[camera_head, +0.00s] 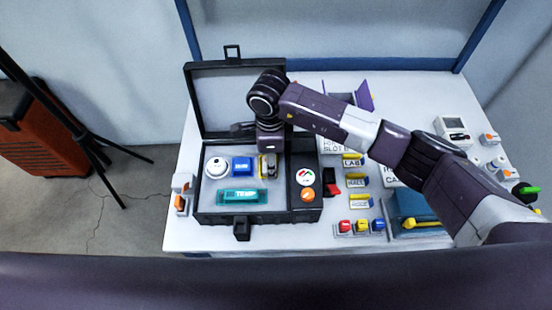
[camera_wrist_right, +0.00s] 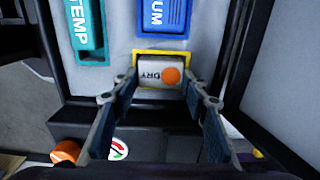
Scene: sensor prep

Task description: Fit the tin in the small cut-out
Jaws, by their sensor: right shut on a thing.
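The tin (camera_wrist_right: 160,75) is white, with dark "DRY" lettering and an orange dot. It shows in the right wrist view between the fingers of my right gripper (camera_wrist_right: 158,82), which is shut on it. The yellow-edged small cut-out (camera_wrist_right: 161,52) frames the tin at the top and sides. I cannot tell how deep the tin sits in it. In the head view my right gripper (camera_head: 269,155) points down into the open black case (camera_head: 262,216) and mostly hides the tin. My left gripper is not in view.
In the foam beside the cut-out are a blue block (camera_head: 241,165), a white round piece (camera_head: 216,168) and a teal TEMP piece (camera_head: 241,196). The raised case lid (camera_head: 215,95) stands behind. Labelled holders and small blocks fill the table to the right.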

